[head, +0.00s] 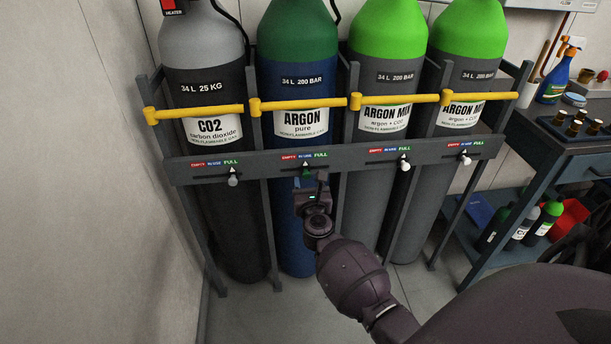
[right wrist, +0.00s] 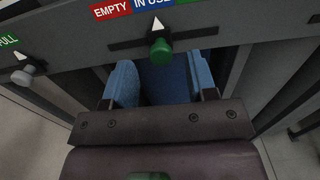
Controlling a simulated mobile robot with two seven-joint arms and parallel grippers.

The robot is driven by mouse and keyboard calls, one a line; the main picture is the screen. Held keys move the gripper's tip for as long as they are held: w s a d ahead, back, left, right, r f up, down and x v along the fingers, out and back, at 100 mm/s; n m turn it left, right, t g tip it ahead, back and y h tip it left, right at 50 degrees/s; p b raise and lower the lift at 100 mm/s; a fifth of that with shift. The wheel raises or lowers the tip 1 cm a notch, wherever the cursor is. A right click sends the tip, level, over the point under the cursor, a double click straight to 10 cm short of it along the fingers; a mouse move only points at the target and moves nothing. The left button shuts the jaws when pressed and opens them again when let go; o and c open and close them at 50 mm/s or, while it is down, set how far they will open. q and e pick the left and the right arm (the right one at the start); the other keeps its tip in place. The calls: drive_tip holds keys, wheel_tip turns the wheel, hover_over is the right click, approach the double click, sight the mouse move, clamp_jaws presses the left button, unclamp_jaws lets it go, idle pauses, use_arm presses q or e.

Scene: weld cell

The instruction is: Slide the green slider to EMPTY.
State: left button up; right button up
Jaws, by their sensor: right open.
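The green slider (right wrist: 161,50) is a round green knob with a white arrow above it, in a dark slot on the grey rack rail. Its arrow points at the IN USE part of the label, between red EMPTY (right wrist: 110,10) on the left and green FULL on the right. In the head view the slider (head: 306,171) sits in front of the blue ARGON pure cylinder. My right gripper (right wrist: 162,78) is open, with its blue-padded fingers below and either side of the knob, apparently not touching it. It also shows in the head view (head: 312,184). My left gripper is out of view.
The CO2 slider (head: 233,180) is to the left; two more sliders, one (head: 404,164) and another (head: 466,159), are to the right. Yellow bars (head: 300,104) cross the cylinders above the rail. A workbench (head: 560,150) stands at the right, a wall at the left.

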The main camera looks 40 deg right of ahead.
sight(307, 176)
drive_tip(key=shift+x, duration=1.95)
clamp_jaws()
